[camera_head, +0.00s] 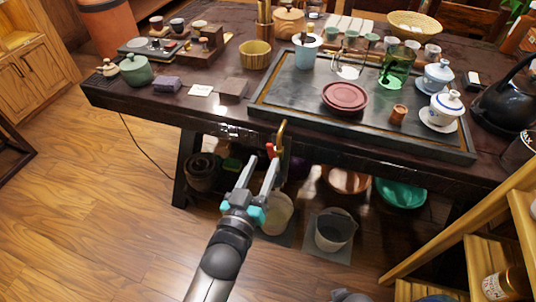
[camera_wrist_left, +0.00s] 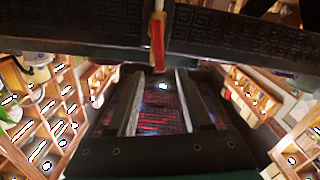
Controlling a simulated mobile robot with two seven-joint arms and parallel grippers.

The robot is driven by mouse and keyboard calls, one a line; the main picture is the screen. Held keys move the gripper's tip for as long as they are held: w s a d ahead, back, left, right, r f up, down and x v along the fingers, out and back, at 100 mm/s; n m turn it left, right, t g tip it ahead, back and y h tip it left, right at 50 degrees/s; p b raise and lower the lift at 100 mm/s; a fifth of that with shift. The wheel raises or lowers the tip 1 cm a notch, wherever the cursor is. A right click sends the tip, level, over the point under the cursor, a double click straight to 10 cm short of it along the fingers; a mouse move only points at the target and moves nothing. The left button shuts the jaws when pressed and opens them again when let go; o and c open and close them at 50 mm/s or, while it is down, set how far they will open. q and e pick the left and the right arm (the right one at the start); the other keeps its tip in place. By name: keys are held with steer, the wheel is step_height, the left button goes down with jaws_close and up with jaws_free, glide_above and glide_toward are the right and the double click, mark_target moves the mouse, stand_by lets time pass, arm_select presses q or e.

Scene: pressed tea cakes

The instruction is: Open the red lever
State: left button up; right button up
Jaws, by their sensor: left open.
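The red lever (camera_head: 270,150) hangs by a brass-coloured fitting (camera_head: 281,133) below the front edge of the table. In the left wrist view the red lever (camera_wrist_left: 157,50) shows at the top middle, below a dark carved table edge. My left gripper (camera_head: 261,163) is open and empty, its fingers pointing up toward the lever. In the left wrist view its fingertips (camera_wrist_left: 160,72) lie to either side of a line to the lever. Whether a fingertip touches the lever I cannot tell. My right gripper is not in view.
The dark table (camera_head: 140,106) carries a slate tea tray (camera_head: 285,88) with a dark red round plate (camera_head: 345,96) and cups. Buckets (camera_head: 334,230) and a green basin (camera_head: 400,192) stand beneath. A wooden shelf (camera_head: 470,225) is at right.

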mark_target(270, 149)
arm_select(q)
steer(key=shift+b+x, duration=0.65)
steer(key=shift+x, duration=1.6)
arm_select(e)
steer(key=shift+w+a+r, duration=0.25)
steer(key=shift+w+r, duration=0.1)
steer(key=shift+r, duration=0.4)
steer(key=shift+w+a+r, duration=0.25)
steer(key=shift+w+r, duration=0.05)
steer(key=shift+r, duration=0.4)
arm_select(q)
steer(key=shift+c, duration=0.2)
jaws_close()
